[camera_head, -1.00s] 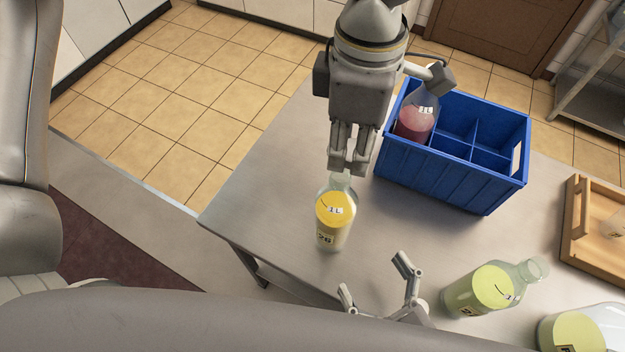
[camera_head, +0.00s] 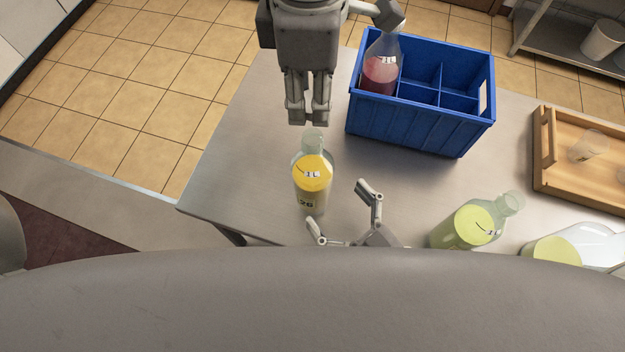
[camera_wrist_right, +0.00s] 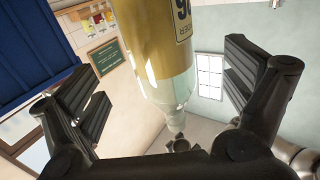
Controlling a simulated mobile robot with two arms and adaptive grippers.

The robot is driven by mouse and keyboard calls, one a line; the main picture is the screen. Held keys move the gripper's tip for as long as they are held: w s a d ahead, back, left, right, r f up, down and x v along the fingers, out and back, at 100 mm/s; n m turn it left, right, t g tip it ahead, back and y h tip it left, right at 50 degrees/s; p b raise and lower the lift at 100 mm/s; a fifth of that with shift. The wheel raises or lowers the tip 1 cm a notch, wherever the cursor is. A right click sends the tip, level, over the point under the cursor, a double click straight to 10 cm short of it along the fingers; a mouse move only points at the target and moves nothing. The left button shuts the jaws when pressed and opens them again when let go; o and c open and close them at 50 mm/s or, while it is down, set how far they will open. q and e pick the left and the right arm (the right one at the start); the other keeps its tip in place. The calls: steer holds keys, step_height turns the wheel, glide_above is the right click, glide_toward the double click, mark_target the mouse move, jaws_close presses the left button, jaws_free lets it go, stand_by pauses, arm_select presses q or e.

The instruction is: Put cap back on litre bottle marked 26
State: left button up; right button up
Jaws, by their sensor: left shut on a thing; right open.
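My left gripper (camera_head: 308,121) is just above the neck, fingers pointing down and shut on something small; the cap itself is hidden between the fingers. My right gripper (camera_head: 338,206) is open low in front and to the right of the bottle. In the right wrist view, the bottle (camera_wrist_right: 160,45) appears inverted between the spread fingers of my right gripper (camera_wrist_right: 165,90).
A blue divided crate (camera_head: 415,125) holds a bottle of red liquid (camera_head: 381,70) in its left part. Two yellow-green bottles (camera_head: 467,225) (camera_head: 560,248) are at the right front. A wooden tray (camera_head: 580,185) with a clear cup stands far right. Table between is clear.

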mark_target(313, 177)
steer(key=x, duration=0.7)
steer(key=shift+w+a, duration=0.25)
steer(key=c, duration=1.6)
arm_select(q)
steer(key=shift+f, duration=2.5)
arm_select(e)
steer(key=shift+o, duration=0.2)
arm_select(q)
steer(key=shift+f, duration=0.1)
steer(key=shift+f, duration=0.8)
steer(key=shift+f, duration=0.55)
